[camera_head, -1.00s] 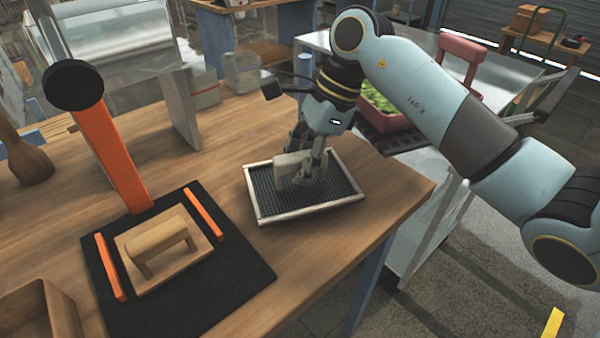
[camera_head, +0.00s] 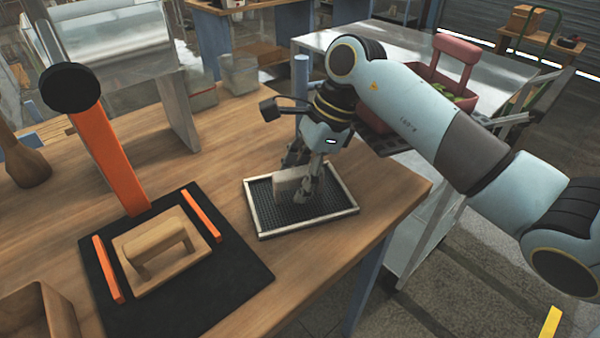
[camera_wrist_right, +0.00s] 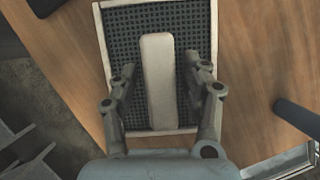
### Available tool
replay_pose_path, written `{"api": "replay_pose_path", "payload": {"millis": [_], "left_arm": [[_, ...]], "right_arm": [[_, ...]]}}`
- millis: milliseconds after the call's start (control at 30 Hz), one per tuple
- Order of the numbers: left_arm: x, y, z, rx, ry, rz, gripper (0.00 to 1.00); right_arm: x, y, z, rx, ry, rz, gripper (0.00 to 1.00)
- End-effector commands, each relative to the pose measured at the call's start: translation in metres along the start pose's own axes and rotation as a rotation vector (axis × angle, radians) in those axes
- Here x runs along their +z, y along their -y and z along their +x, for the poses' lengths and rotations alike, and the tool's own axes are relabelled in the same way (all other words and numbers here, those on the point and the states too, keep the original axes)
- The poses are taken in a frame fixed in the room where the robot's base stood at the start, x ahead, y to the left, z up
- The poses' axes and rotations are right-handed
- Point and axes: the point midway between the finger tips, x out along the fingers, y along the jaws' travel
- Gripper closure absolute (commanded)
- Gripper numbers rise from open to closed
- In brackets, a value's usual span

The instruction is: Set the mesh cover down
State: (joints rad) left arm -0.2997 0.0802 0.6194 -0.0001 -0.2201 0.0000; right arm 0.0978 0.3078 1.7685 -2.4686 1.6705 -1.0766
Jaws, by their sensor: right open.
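The mesh cover (camera_head: 310,224) is a pale rectangular frame around dark mesh, with a pale block handle (camera_head: 288,183) on top. It lies flat on the wooden table near its right edge. My right gripper (camera_head: 302,186) is open above the cover, its fingers down around the handle. In the right wrist view the fingers (camera_wrist_right: 159,66) stand on either side of the handle (camera_wrist_right: 158,85), with a gap on both sides. The mesh (camera_wrist_right: 130,50) shows behind them. In the head view the fingers partly hide the handle. My left gripper is not in view.
A black mat (camera_head: 235,285) with orange strips and a wooden block with a handle (camera_head: 165,250) lies to the left. A cart with a red basket (camera_head: 455,65) is beyond the table.

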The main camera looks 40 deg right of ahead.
Motion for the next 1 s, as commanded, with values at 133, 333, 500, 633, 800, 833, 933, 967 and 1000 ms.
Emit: {"api": "replay_pose_path", "payload": {"millis": [133, 333, 500, 633, 800, 833, 933, 967, 1000], "left_arm": [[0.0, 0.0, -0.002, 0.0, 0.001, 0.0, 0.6], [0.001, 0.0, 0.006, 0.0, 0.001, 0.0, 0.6], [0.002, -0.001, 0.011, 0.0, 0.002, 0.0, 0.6], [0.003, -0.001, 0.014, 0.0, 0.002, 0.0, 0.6], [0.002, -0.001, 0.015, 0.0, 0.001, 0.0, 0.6], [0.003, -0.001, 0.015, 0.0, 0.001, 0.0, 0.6], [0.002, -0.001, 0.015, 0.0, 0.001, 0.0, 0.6], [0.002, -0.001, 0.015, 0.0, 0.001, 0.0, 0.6], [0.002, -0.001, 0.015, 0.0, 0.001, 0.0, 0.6]], "right_arm": [[0.001, 0.001, -0.01, -0.004, -0.002, -0.001, 0.53], [-0.001, 0.002, -0.05, -0.006, -0.005, -0.005, 0.53], [-0.001, 0.002, -0.088, -0.005, -0.004, -0.003, 0.53], [0.0, 0.001, -0.109, -0.004, -0.003, -0.002, 0.53], [0.001, 0.0, -0.121, -0.001, -0.001, 0.0, 0.53], [0.001, 0.0, -0.122, -0.001, -0.001, 0.0, 0.53], [0.001, 0.0, -0.123, 0.0, 0.0, 0.0, 0.53], [0.001, 0.0, -0.123, 0.0, 0.0, 0.0, 0.53], [0.001, 0.0, -0.123, 0.0, 0.0, 0.0, 0.53]]}}
